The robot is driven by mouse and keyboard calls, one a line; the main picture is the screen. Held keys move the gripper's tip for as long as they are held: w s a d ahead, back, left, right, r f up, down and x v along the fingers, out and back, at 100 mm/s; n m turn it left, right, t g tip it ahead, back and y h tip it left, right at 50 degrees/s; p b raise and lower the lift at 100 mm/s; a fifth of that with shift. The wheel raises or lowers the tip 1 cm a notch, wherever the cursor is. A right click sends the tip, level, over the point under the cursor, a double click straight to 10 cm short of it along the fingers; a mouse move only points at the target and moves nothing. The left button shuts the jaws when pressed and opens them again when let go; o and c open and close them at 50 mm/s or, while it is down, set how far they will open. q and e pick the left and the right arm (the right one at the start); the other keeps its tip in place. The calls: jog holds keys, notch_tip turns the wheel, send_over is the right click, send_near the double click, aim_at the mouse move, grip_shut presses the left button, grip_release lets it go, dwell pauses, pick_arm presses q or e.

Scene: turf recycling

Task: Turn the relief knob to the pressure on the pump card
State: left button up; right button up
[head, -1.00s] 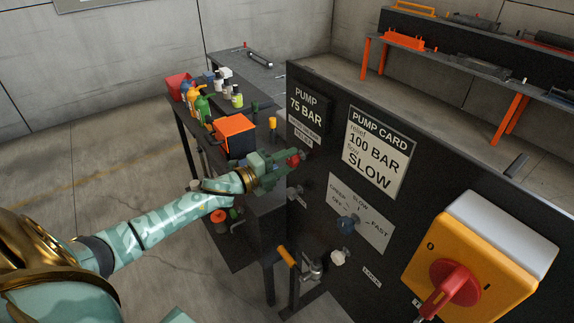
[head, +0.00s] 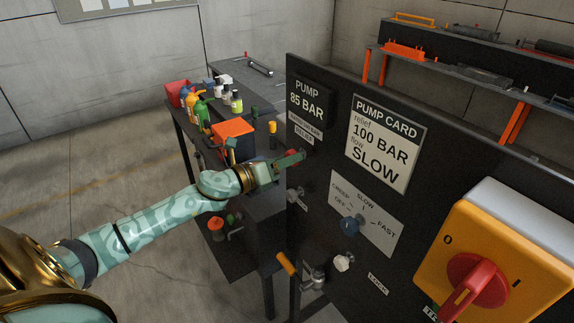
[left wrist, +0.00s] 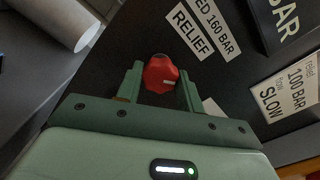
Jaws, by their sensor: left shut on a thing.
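The red relief knob (left wrist: 160,74) sits on the black panel below the RELIEF label (left wrist: 193,36). My left gripper (left wrist: 160,82) is shut on it, with a finger on either side. In the head view the left gripper (head: 290,160) hides most of the knob. The pump display (head: 306,101) reads 85 BAR. The pump card (head: 384,144) to its right reads relief 100 BAR, flow SLOW. My right gripper is not in view.
A yellow box with a red rotary switch (head: 478,282) stands out at the right. A bench with bottles and an orange-topped box (head: 232,129) is behind my left arm.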

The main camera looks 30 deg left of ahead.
pick_arm(q)
jog(key=shift+f+m+b, duration=0.2)
jog(key=shift+m+b, duration=0.65)
jog(key=shift+m, duration=1.15)
jog(key=o, duration=1)
jog(key=shift+r, duration=0.1)
jog(key=shift+s, duration=0.15)
